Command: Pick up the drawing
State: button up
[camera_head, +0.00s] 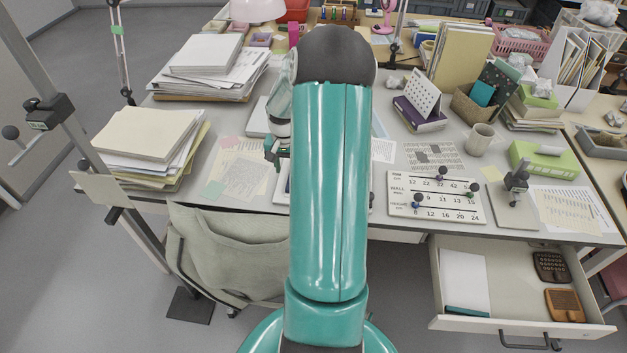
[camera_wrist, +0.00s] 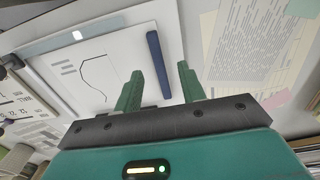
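The drawing (camera_wrist: 90,82), a white sheet with a thin curved outline and small printed lines, lies on a pale panel (camera_wrist: 45,62) with a small glowing spot in the wrist view. A dark blue bar (camera_wrist: 153,50) lies along the sheet's right side. My gripper (camera_wrist: 159,68) is open, its two green fingers apart with nothing seen held between them. The fingers overlap the sheet's right part in view; I cannot tell their height above it. In the head view my gripper (camera_head: 272,152) shows at the desk's middle, and my arm hides most of the drawing.
Paper stacks (camera_head: 150,135) stand at the desk's left. A scale board (camera_head: 400,208) with pegs and a mug (camera_head: 480,138) are to the right. An open drawer (camera_head: 470,325) juts out at the front right. A chair (camera_head: 225,250) stands before the desk. Printed sheets (camera_wrist: 250,45) lie beside the drawing.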

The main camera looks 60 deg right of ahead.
jog(key=f, duration=0.5)
jog(key=shift+s, duration=0.2)
grip_shut()
